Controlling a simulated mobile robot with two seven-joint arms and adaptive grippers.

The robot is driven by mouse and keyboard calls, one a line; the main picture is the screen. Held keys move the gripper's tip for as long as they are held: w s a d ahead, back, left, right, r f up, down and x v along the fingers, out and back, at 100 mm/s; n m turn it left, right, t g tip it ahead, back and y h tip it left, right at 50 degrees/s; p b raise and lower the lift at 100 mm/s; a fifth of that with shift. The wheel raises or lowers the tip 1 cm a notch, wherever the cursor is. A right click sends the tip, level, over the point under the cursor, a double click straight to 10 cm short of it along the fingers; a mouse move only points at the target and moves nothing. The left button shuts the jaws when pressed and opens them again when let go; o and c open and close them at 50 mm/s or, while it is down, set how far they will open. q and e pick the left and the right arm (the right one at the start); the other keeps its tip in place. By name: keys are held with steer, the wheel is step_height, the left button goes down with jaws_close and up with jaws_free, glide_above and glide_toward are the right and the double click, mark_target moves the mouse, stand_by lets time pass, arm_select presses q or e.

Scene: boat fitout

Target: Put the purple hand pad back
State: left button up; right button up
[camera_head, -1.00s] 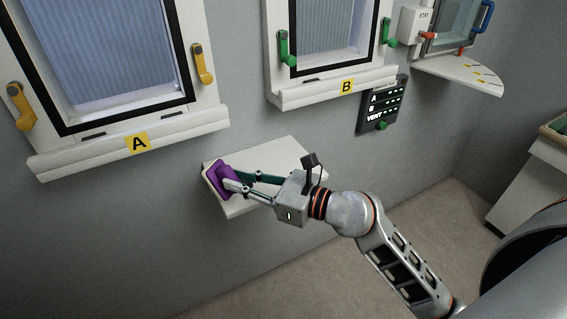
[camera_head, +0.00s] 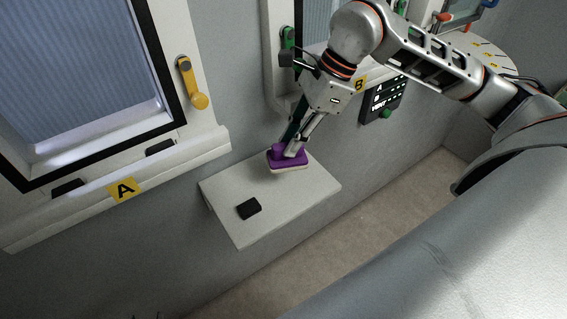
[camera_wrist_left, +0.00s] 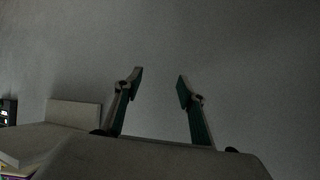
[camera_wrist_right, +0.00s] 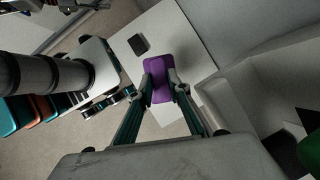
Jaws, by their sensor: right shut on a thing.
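The purple hand pad (camera_head: 276,160) has a pale underside and is held over the white wall shelf (camera_head: 225,193), toward its back edge. My right gripper (camera_head: 292,150) points down and is shut on the pad's purple top. In the right wrist view the pad (camera_wrist_right: 158,77) sits between the two fingers (camera_wrist_right: 160,84). I cannot tell whether its underside touches the shelf. A black rectangular patch (camera_head: 248,208) lies bare on the shelf, left of and nearer than the pad. It also shows in the right wrist view (camera_wrist_right: 138,44). My left gripper (camera_wrist_left: 157,88) is open and empty, facing a grey wall.
Window A (camera_head: 85,90) with a yellow handle (camera_head: 192,82) is on the left. Window B's sill and green handle (camera_head: 288,48) are behind my right arm. A dark panel (camera_head: 383,98) hangs on the wall right of the shelf. The shelf's right part is clear.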

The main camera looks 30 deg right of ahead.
mark_target(304, 149)
steer(key=shift+s+d+r, duration=0.25)
steer(key=shift+d+r, duration=0.2)
steer(key=shift+d, duration=0.3)
steer(key=shift+s+d+h, duration=0.15)
steer(key=shift+h, duration=0.15)
step_height(304, 149, down, 5)
steer(key=shift+s+f, duration=0.1)
steer(key=shift+s, duration=0.05)
steer(key=shift+f, duration=2.2)
arm_select(q)
steer(key=shift+s+f, duration=0.2)
steer(key=shift+f, duration=0.05)
arm_select(e)
steer(key=o, duration=1)
steer(key=shift+c, duration=0.2)
arm_select(q)
steer(key=shift+s+f, duration=0.15)
steer(key=shift+f, duration=0.1)
